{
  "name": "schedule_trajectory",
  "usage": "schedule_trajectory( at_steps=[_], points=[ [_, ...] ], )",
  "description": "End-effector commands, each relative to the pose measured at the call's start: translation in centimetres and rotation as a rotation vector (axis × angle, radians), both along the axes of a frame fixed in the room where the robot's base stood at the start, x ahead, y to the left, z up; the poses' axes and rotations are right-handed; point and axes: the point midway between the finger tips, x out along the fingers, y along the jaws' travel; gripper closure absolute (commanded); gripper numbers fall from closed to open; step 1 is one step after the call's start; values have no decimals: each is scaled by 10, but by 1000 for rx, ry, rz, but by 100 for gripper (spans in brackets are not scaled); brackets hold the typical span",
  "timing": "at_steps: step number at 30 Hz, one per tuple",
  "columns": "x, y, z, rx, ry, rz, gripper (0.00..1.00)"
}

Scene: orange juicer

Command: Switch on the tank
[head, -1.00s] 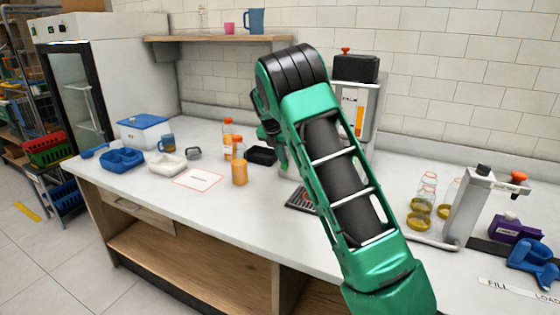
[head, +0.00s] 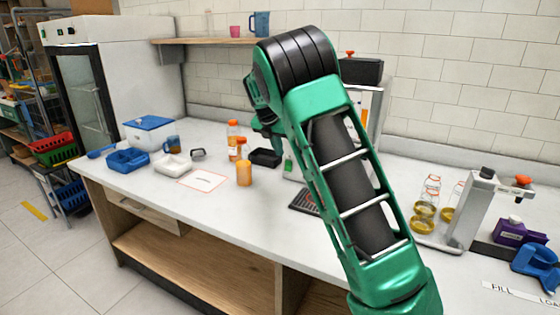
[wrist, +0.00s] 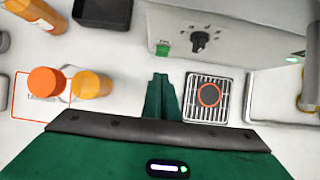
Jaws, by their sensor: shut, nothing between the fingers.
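The tank (head: 373,103) is a pale dispenser at the back of the counter, largely hidden behind my arm in the head view. In the wrist view its pale body (wrist: 235,22) crosses the top right, with a black knob (wrist: 200,40) and a small green switch (wrist: 163,48) on it. A round target marks the drip grate (wrist: 208,97) below the knob. My gripper (wrist: 160,78) is shut and empty. Its fingertips point at the tank and lie just below the green switch in the picture; whether they touch cannot be told. In the head view my arm hides most of the gripper.
Orange bottles (head: 243,172) and a black tray (head: 265,158) stand left of the tank. Glass jars (head: 427,210) and a grey press stand (head: 468,210) are at the right. The front counter strip is clear.

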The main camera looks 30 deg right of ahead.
Motion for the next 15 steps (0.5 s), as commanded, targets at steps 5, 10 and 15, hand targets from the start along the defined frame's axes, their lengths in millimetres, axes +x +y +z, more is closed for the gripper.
schedule_trajectory(
  at_steps=[5, 10, 15],
  points=[
    [-4, 5, 24, 0, 0, 0, 100],
    [-6, 6, 35, -1, 1, -2, 100],
    [-7, 6, 36, -1, 1, -3, 100]
  ],
)
